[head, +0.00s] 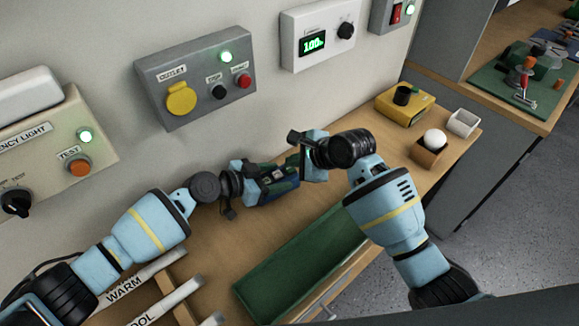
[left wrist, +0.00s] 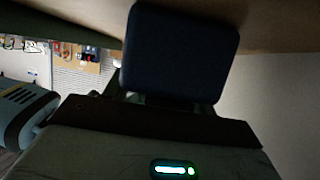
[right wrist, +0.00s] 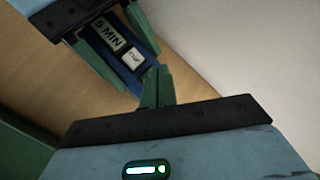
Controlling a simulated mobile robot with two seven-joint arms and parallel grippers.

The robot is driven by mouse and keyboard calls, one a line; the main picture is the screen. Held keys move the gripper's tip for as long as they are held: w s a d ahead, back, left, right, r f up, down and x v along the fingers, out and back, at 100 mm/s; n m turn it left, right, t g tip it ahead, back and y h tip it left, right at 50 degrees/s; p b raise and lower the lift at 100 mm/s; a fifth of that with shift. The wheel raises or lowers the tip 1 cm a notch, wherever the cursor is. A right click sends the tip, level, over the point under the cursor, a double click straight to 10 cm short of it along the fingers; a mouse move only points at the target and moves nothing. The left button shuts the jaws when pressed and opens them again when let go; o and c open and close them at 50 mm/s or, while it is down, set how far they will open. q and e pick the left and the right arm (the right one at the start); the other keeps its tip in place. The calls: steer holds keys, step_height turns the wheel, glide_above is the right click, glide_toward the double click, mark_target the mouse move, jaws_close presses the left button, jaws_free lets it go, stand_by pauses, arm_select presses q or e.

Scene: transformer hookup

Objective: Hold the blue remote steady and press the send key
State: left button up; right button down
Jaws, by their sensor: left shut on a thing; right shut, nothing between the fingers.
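The blue remote (right wrist: 124,72) is held above the wooden bench between the green fingers of my left gripper (head: 277,183). Its dark blue body (left wrist: 180,52) fills the middle of the left wrist view. In the head view the right gripper's body hides part of the remote's far end.
A green tray (head: 300,262) lies on the bench below the grippers. An outlet box (head: 198,75) and a display reading 100 (head: 317,38) are on the wall behind.

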mark_target(293, 170)
steer(key=shift+f, duration=0.4)
stand_by(0.6)
steer(key=shift+r, duration=0.85)
steer(key=shift+r, duration=0.1)
steer(key=shift+r, duration=2.45)
arm_select(q)
steer(key=o, duration=1.1)
steer(key=shift+o, duration=0.2)
